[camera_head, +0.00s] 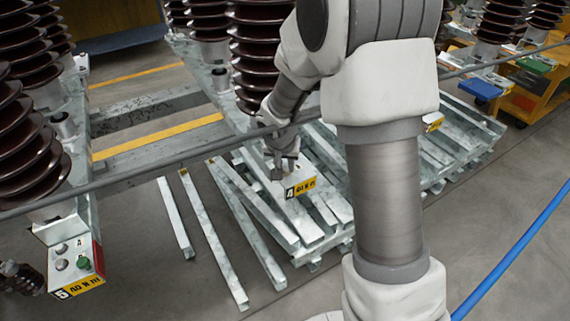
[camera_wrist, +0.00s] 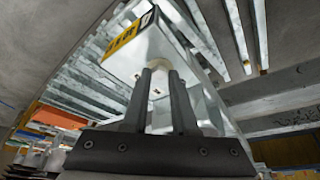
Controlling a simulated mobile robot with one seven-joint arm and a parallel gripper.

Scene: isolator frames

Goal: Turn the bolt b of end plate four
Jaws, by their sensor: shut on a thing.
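End plate four (camera_head: 311,173) is a pale metal end plate with a yellow label (camera_head: 301,188) marked 4, near the middle of the head view. In the wrist view the plate (camera_wrist: 172,50) is in front of the fingers, with its label (camera_wrist: 122,38) at upper left. My gripper (camera_head: 282,166) points down at the plate. In the wrist view my gripper (camera_wrist: 160,72) is shut on a pale bolt (camera_wrist: 159,88), with one dark finger on each side. The fingers and wrist partly hide the bolt. I cannot read its letter.
End plate five (camera_head: 70,258), with a green bolt (camera_head: 84,261), is at lower left. A grey rail (camera_head: 150,178) crosses behind my arm. Brown ribbed insulators (camera_head: 262,45) stand behind. Metal bars (camera_head: 213,235) lie on the floor. A blue hose (camera_head: 520,243) runs at right.

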